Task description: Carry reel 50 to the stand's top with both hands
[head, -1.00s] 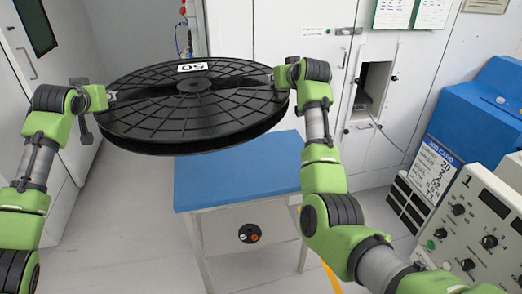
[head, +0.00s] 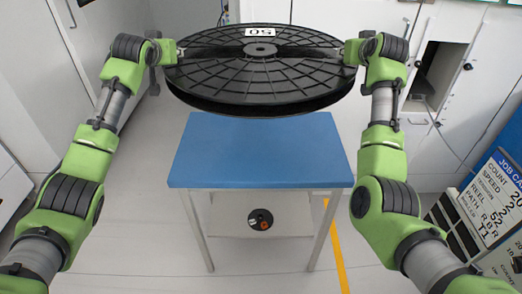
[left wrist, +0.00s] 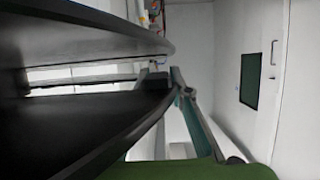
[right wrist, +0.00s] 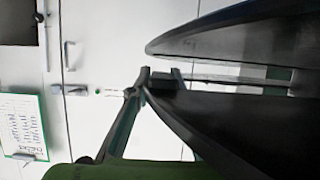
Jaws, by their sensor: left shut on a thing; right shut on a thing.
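The big black reel (head: 262,72) with a label reading 50 is held up between my two grippers in the head view, roughly level. My left gripper (head: 172,52) is shut on its left rim and my right gripper (head: 352,52) on its right rim. The reel's two flanges also show close up in the left wrist view (left wrist: 90,120) and the right wrist view (right wrist: 240,125). The blue-topped stand (head: 260,150) is below and on the near side of the reel, with its top bare where it shows. The reel appears above and apart from it.
A small dark reel with an orange centre (head: 260,219) is under the blue top. A job card board (head: 492,195) is at the right. A white cabinet with an open compartment (head: 425,75) is at the back right. A yellow line (head: 335,250) runs along the floor.

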